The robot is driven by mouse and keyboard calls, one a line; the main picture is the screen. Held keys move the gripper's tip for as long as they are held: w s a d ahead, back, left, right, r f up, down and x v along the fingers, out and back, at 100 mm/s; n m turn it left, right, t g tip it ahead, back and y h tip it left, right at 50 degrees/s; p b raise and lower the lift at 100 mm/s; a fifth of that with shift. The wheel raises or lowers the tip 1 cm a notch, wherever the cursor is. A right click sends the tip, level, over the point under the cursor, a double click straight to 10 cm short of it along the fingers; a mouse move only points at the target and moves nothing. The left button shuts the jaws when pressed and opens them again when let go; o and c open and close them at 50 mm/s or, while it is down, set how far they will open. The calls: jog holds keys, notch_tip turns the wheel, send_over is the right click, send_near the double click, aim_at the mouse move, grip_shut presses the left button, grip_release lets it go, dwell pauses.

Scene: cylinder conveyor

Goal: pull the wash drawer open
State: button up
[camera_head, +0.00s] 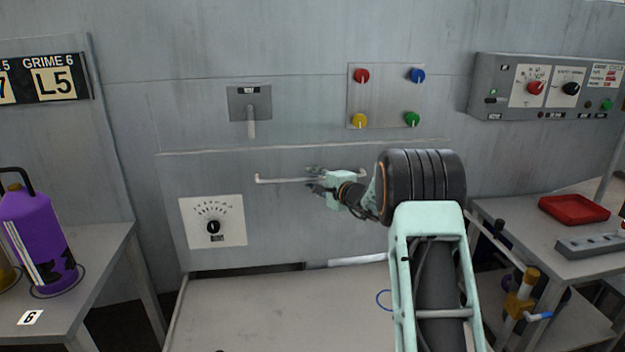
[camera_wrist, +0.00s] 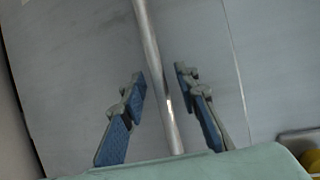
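The wash drawer's front appears to be the grey metal panel (camera_head: 285,225) below a horizontal seam, flush with the wall. A pale horizontal bar handle (camera_head: 275,181) is fixed across it. My gripper (camera_head: 310,179) is at the middle of the handle, reaching in from the right. In the wrist view the handle (camera_wrist: 150,45) runs between the two blue-padded fingers of my gripper (camera_wrist: 160,78). The fingers are apart, with a gap visible on each side of the bar. Part of the handle is hidden behind my gripper in the head view.
A dial plate (camera_head: 212,222) is left of the handle. Above are a lever (camera_head: 251,122) and a plate with coloured knobs (camera_head: 386,95). A pale flat surface (camera_head: 280,315) lies below. Side tables hold a purple jug (camera_head: 38,240) and a red tray (camera_head: 574,209).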

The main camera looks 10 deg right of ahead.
jog(key=shift+w, duration=0.1)
jog(key=shift+c, duration=0.6)
grip_shut()
